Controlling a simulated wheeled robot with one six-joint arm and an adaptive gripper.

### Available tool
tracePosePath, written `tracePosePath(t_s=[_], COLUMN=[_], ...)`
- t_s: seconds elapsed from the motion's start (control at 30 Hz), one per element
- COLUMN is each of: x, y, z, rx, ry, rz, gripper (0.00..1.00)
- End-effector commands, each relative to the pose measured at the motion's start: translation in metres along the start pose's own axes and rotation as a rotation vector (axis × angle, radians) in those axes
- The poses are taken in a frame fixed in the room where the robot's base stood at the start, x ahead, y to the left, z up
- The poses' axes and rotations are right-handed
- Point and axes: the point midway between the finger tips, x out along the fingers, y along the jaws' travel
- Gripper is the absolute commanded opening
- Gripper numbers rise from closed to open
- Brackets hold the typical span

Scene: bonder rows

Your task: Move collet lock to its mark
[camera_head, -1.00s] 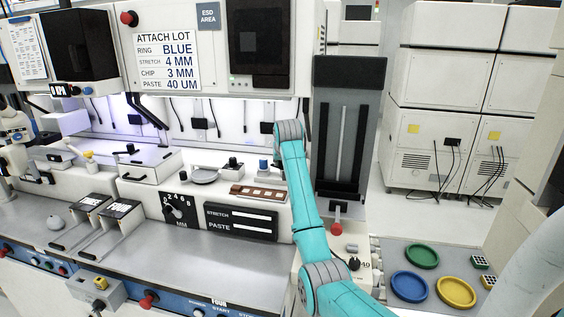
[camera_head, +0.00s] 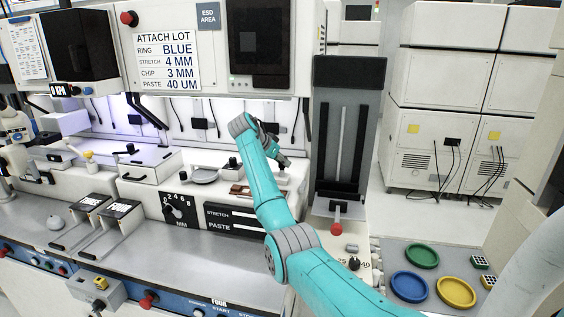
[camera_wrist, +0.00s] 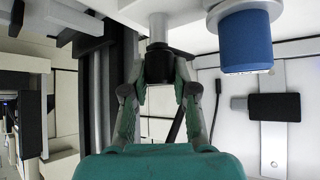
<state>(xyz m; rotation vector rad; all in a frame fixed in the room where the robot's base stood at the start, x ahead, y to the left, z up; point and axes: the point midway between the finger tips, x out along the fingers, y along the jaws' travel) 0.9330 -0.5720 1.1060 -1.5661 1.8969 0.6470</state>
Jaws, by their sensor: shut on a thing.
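In the wrist view, a black knob (camera_wrist: 158,65) on a pale metal shaft sits between my gripper's fingertips (camera_wrist: 158,84); I take it to be the collet lock. My gripper is shut on it, with a finger on each side. In the head view my gripper (camera_head: 285,158) is low over the right end of the white bench unit, angled down to the right. The knob is too small or hidden to make out there. I cannot make out the mark in either view.
A blue cylindrical knob (camera_wrist: 247,42) stands close beside the held one in the wrist view. A black vertical slide (camera_head: 342,130) with a red-knobbed lever (camera_head: 336,229) stands to the right.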

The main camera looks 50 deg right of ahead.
Motion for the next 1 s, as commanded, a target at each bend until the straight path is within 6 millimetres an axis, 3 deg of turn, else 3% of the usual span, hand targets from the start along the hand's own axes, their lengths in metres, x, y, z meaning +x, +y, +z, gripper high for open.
tracePosePath(t_s=[0.4,1.0], x=[0.0,0.0006], y=[-0.0001,0.0001], z=[0.0006,0.0012], rx=[0.127,0.153], ry=[-0.002,-0.003], rz=[0.131,0.155], gripper=[0.0,0.0])
